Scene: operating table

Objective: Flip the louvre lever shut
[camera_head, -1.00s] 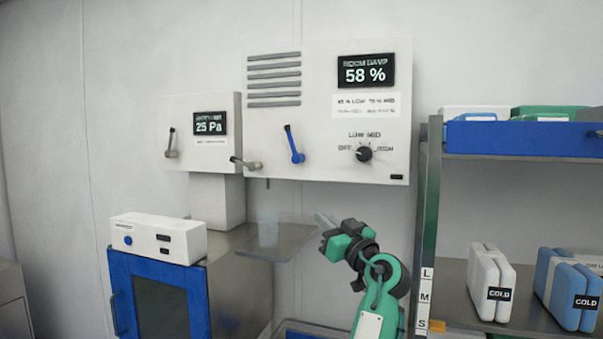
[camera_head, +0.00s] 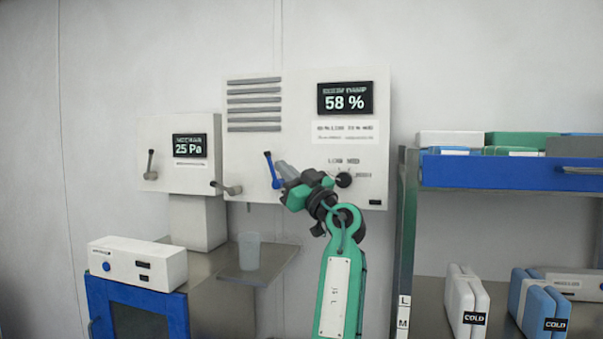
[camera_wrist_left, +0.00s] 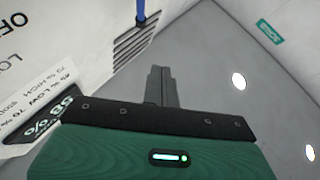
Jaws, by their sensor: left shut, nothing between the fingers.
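The blue lever (camera_head: 271,171) is on the white wall panel (camera_head: 300,105), below the grey louvre slats (camera_head: 254,104). Its tip points up and slightly left. My left gripper (camera_head: 284,171) is shut and empty. In the head view its fingertips appear just right of the lever and overlap its lower part. Whether they touch cannot be told. In the left wrist view the closed fingers (camera_wrist_left: 160,86) point away, with the blue lever (camera_wrist_left: 141,9) at the top edge and a gap between them in the picture. My right gripper is not in view.
A black knob (camera_head: 344,180) sits right of my gripper, under the 58 % display (camera_head: 345,98). Grey levers (camera_head: 228,188) are to the left. A cup (camera_head: 249,251) stands on a shelf below. A rack with a blue bin (camera_head: 490,172) stands at the right.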

